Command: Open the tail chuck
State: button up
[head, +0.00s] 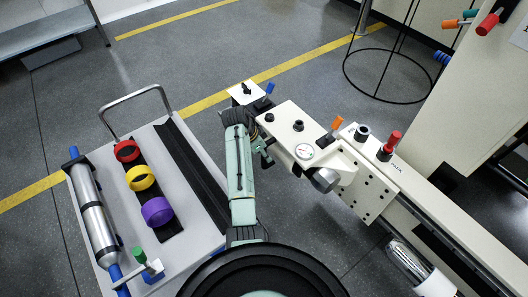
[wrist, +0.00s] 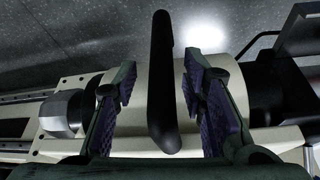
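In the wrist view, a black bar-shaped handle (wrist: 162,80) stands upright between the two purple-padded fingers of my gripper (wrist: 165,98). The fingers are apart, with gaps on both sides of the handle. Behind it is a pale cylindrical body (wrist: 190,75), and a grey metal nose (wrist: 65,112) lies to the left. In the head view, my green gripper (head: 264,148) is at the near-left side of the cream machine head (head: 285,128), mostly hidden by my arm. A grey metal nose (head: 325,180) sticks out below its gauge. I cannot tell which part is the tail chuck.
Orange (head: 337,123), red (head: 393,137) and blue (head: 269,88) levers stand on the machine. A metal cylinder (head: 408,262) lies at the lower right. A left cart (head: 110,220) carries red, yellow and purple rings and a silver roller.

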jog(key=v, duration=1.2)
dwell(0.3)
